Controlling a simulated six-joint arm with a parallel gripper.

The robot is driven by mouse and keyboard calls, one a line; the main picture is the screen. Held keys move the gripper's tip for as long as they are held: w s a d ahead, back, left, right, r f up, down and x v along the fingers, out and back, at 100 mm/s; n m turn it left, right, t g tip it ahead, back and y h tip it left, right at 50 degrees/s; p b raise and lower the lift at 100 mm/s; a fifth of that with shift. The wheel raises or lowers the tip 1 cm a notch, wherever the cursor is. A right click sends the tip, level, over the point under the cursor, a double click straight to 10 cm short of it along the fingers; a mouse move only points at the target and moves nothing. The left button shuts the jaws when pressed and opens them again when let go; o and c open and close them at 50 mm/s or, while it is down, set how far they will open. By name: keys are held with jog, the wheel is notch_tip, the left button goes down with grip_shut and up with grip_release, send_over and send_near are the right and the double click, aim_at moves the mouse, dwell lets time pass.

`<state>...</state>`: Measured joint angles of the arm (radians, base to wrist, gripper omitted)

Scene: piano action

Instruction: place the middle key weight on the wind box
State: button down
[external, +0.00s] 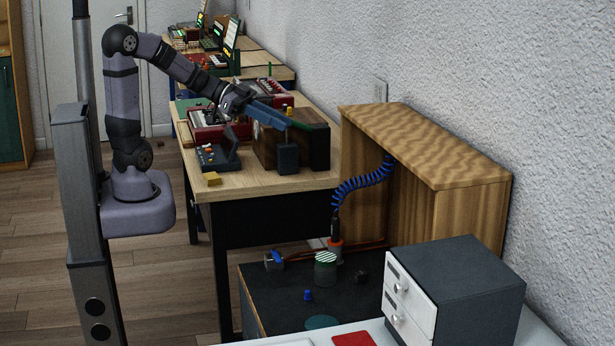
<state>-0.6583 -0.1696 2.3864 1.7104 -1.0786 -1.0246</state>
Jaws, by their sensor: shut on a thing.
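My gripper (284,126) reaches right and down over the wooden bench, with long blue fingers. It is shut on the top of a dark grey block-shaped weight (287,158), which looks like the key weight. The weight is upright, in front of a brown wooden box (318,150) with a dark green edge on top. I cannot tell whether its underside touches the bench. I cannot tell for sure which box is the wind box. The fingers partly hide the box's top.
The bench top (250,185) also carries a small yellow block (212,178), a dark control unit (218,155) and red keyboard instruments (205,128). A tall wooden cabinet (430,145) with a blue coiled hose (362,182) stands to the right. White drawers (410,300) are in front.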

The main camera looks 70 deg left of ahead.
jog(key=r, duration=0.3)
jog(key=a+r, duration=0.1)
jog(key=r, duration=0.1)
jog(key=shift+w+r, duration=0.15)
jog(key=shift+w, duration=0.1)
jog(key=w+a+r+n+t+y+p, duration=0.1)
jog(key=w+a+n+y+p, duration=0.3)
jog(key=a, duration=1.2)
jog(key=w+a+r+n+t+y+p, duration=0.1)
jog(key=w+a, duration=0.4)
jog(key=a, duration=1)
jog(key=s+a+f+n+y+p, duration=0.2)
jog(key=a+f, duration=0.1)
jog(key=a, duration=1)
jog(key=shift+w+f+p, duration=0.15)
jog(key=shift+f+p, duration=0.1)
jog(key=shift+f, duration=3.4)
jog(key=shift+w+f+p, duration=0.1)
jog(key=shift+f+p, duration=0.15)
jog(key=shift+f, duration=3.4)
jog(key=shift+f, duration=0.1)
jog(key=c, duration=1.5)
grip_release()
jog(key=shift+f, duration=0.1)
